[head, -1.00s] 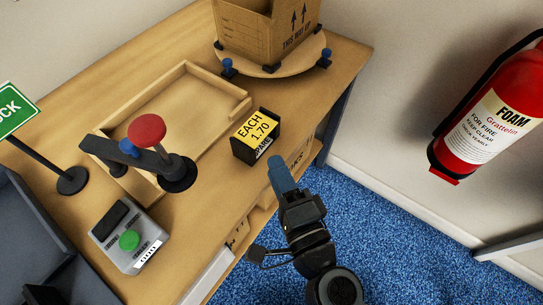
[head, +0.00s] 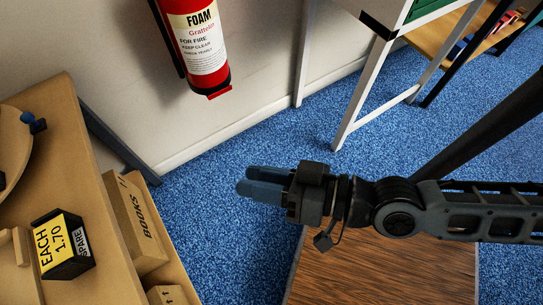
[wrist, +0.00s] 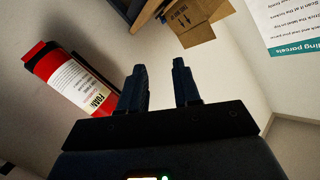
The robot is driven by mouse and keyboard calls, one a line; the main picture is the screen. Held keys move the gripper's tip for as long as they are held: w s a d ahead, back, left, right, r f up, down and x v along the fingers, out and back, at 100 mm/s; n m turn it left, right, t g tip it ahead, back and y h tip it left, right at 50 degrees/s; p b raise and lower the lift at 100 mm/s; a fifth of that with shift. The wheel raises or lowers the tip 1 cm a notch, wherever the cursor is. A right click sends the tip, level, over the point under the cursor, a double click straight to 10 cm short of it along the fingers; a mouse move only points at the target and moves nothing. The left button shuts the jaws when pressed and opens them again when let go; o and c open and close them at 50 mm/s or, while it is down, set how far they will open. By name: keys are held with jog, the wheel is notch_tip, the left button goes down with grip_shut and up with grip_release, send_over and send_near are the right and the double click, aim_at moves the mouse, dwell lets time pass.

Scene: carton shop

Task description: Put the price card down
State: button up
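The price card (head: 52,245), yellow with "EACH 1.70", sits in or against a small black holder (head: 70,268) marked "SPARE", near the edge of the wooden bench at the left. I cannot tell exactly how the card rests there. My gripper (head: 262,184) hangs in the air over the blue floor, well to the right of the card and apart from it. In the wrist view my gripper (wrist: 160,80) has its two dark fingers apart with nothing between them. The card does not show in the wrist view.
A "BOOKS" carton (head: 138,220) lies on a shelf below the bench top. A red fire extinguisher (head: 193,45) hangs on the wall. A brown wooden surface (head: 390,265) is under my arm. A white-legged stand (head: 372,85) is at the back. Blue floor (head: 210,225) lies between.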

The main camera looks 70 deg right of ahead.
jog(key=s+d+r+n+g+h, duration=0.1)
jog(key=s+r+n, duration=0.3)
jog(key=s, duration=0.4)
jog(key=shift+s+d+r+n+g, duration=0.15)
jog(key=shift+d+r+n+g, duration=0.15)
jog(key=shift+d+n, duration=0.5)
jog(key=shift+d+r, duration=0.1)
